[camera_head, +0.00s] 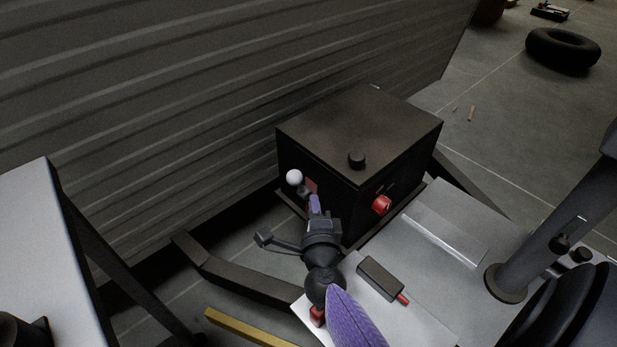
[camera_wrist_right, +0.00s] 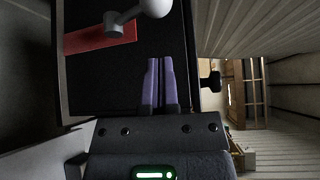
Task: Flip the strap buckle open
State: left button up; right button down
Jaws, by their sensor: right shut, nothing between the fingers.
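A dark box (camera_head: 365,120) stands against the ribbed camper wall. On its left-hand front face is a red strip (camera_head: 312,185), with a grey lever ending in a white ball (camera_head: 294,177); this looks like the strap buckle. The right wrist view shows the red strip (camera_wrist_right: 100,39) and the lever's white ball (camera_wrist_right: 155,7) at the upper left. My right gripper (camera_head: 314,199), with purple fingers, is shut and empty in front of that face, just beside the lever. My left gripper is out of view.
A black knob (camera_head: 357,160) sits on the box top and a red knob (camera_head: 381,205) on its right face. A grey surface (camera_head: 440,290) at the right carries a dark block with a red tip (camera_head: 383,280). A dark frame beam (camera_head: 240,277) runs below left.

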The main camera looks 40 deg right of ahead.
aim_at(299, 185)
jog(key=b+x, duration=0.2)
jog(key=x, duration=0.5)
jog(key=shift+w, duration=0.25)
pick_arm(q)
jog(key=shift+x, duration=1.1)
